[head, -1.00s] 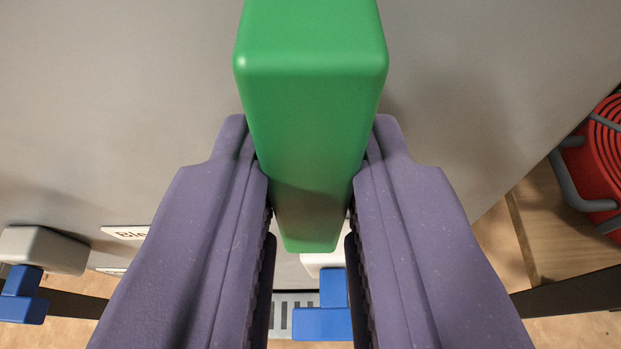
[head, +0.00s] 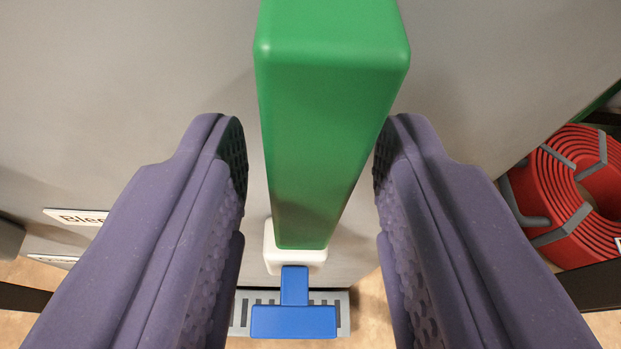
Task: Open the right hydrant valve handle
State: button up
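A long green handle (head: 325,130) stands out from the grey panel in the upper middle of the head view. My gripper (head: 308,150) is open, with one purple finger on each side of the green handle. Gaps show between the handle and both fingers, the right one narrower near its tip. The far end of the handle, where it meets its mount, is partly hidden. I cannot tell from this view whether this is the right hydrant valve handle.
A red hose reel (head: 565,190) is at right. The grey panel (head: 130,80) is otherwise bare around the handle.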

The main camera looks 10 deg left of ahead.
jog(key=shift+o, duration=0.3)
jog(key=shift+s+r, duration=0.1)
jog(key=p+v, duration=0.3)
jog(key=v, duration=0.4)
jog(key=shift+s, duration=0.3)
jog(key=shift+d, duration=0.1)
